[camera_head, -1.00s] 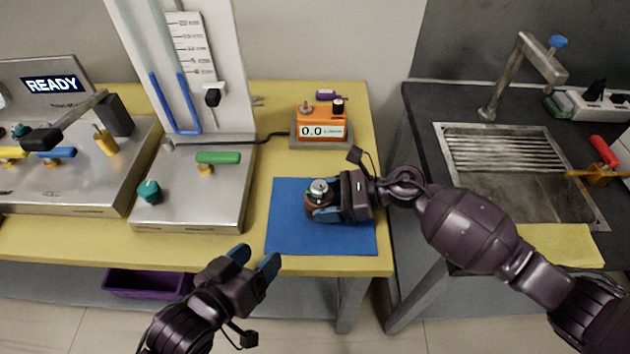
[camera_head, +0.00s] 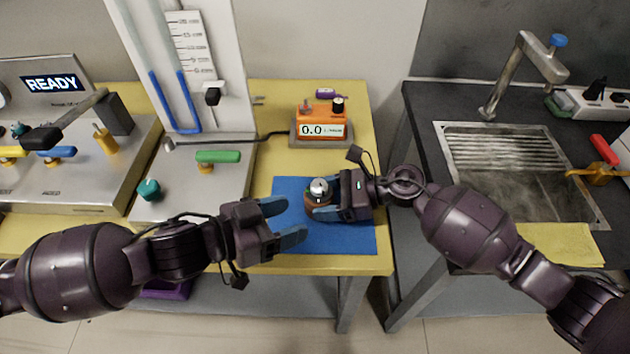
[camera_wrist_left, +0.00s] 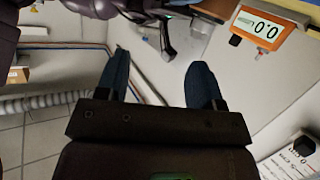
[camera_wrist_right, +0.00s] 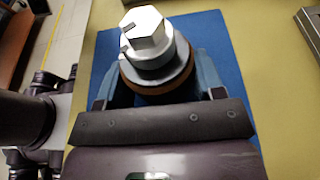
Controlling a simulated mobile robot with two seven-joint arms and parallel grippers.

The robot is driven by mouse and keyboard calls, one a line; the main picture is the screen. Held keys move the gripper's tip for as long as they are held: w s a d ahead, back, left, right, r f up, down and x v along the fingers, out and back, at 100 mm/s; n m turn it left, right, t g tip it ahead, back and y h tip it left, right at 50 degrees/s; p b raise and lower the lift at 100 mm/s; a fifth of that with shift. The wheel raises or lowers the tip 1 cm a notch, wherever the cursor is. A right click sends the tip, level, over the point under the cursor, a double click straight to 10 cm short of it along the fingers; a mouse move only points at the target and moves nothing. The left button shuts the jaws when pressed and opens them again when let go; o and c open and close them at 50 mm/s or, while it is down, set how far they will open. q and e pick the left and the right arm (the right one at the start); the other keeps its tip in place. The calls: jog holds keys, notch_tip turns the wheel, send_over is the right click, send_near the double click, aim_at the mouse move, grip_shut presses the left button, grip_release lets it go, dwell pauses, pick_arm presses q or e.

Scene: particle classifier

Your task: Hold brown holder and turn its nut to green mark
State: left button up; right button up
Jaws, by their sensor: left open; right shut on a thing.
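The brown holder (camera_head: 312,207) stands upright on the blue mat (camera_head: 345,238). Its silver nut (camera_head: 319,186) is on top. My right gripper (camera_head: 325,207) is shut on the holder from the right. In the right wrist view the hexagonal nut (camera_wrist_right: 146,28) shows a dark mark on its edge, above a brown ring (camera_wrist_right: 160,90). No green mark can be made out there. My left gripper (camera_head: 285,220) is open and empty, just left of the holder, with its fingers pointing right towards it. The left wrist view shows its two spread fingers (camera_wrist_left: 160,80) with nothing between them.
An orange meter (camera_head: 320,122) reading 0.0 stands behind the mat. A metal panel with a green handle (camera_head: 218,156) and a teal knob (camera_head: 149,189) lies to the left. A sink (camera_head: 515,165) is in the dark counter at the right. The mat's front part is clear.

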pick_arm(q)
jog(key=m+g+y, duration=0.1)
jog(key=m, duration=0.1)
send_near(315, 184)
jog(key=x, duration=1)
dwell(0.3)
jog(key=c, duration=0.9)
